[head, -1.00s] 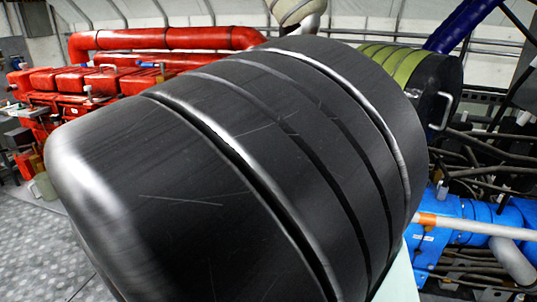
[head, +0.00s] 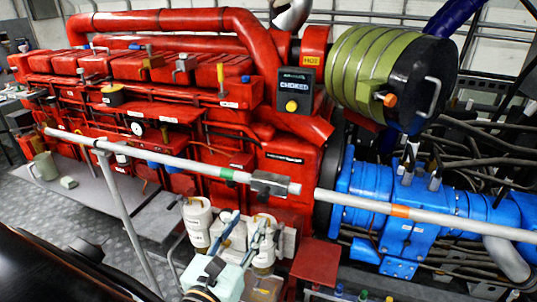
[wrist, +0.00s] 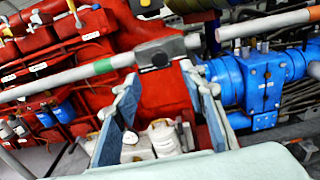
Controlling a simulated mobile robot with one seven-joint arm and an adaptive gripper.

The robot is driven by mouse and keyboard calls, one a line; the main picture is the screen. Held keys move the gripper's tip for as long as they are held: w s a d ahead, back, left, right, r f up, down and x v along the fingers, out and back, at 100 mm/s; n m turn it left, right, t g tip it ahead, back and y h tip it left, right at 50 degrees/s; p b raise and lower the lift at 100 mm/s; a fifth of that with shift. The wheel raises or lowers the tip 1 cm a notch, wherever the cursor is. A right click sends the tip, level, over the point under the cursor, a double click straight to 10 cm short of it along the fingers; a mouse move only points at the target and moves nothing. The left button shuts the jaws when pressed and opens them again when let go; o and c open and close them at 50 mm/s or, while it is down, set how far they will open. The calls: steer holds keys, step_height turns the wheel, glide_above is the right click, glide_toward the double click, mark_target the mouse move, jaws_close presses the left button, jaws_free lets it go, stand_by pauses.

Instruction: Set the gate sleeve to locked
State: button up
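The gate sleeve appears to be the dark grey block (head: 270,184) around the grey rail (head: 190,165), close to the end of its left bar. A small gap separates this bar from the right bar (head: 365,204). A green band (head: 226,174) lies left of the sleeve; an orange band (head: 400,211) is on the right bar. My gripper (head: 249,224) is below the sleeve, apart from it. In the wrist view the sleeve (wrist: 154,54) shows just beyond and between the spread, empty fingers (wrist: 162,88). I cannot make out any lock marking.
A red engine (head: 295,160) stands behind the rail and a blue pump unit (head: 410,225) at right. White canisters (head: 197,222) stand below the rail, close to my gripper. A post (head: 125,215) supports the rail at left. A mug (head: 44,166) stands on a grey shelf.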

mark_target(261, 199)
steer(key=x, duration=1)
steer(key=shift+w+p, duration=0.25)
steer(key=shift+p, duration=0.1)
jaws_close()
